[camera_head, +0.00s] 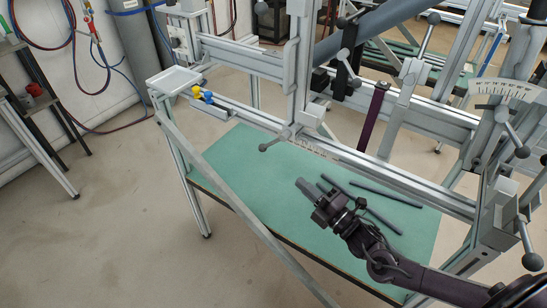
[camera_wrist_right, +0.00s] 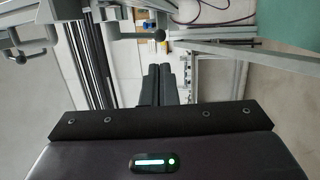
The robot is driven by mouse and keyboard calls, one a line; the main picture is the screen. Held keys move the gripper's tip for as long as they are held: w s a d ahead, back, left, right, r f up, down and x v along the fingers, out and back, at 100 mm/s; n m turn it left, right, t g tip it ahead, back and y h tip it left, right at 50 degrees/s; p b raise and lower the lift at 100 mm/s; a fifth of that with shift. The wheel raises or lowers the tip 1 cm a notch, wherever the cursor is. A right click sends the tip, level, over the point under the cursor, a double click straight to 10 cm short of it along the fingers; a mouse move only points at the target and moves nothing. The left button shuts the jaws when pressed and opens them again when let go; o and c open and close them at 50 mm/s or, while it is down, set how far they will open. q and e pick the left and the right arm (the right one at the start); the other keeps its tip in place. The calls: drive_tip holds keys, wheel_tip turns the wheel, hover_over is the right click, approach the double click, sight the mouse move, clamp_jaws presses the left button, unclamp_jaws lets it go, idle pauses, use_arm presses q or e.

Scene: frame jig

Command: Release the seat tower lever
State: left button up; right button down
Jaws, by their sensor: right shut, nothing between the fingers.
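A dark clamp lever (camera_head: 276,140) with a ball end sits at the foot of an upright aluminium tower (camera_head: 302,75) on the jig's long rail; I take it for the seat tower lever. Its arm points left and toward me, the ball at its left end. My left gripper is not in view.
The jig's long rail (camera_head: 425,183) crosses above a green shelf (camera_head: 235,165) with several dark bars. Other ball-ended levers (camera_head: 520,150) stand at the right. A diagonal frame bar (camera_head: 232,202) runs in front of the shelf. Open floor lies at front left.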

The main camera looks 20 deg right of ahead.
sight(273, 142)
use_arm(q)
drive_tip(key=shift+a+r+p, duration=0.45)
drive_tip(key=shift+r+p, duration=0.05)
use_arm(e)
drive_tip(key=x, duration=1.1)
drive_tip(key=shift+w, duration=0.35)
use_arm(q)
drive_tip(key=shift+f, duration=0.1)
use_arm(e)
drive_tip(key=shift+a, duration=0.15)
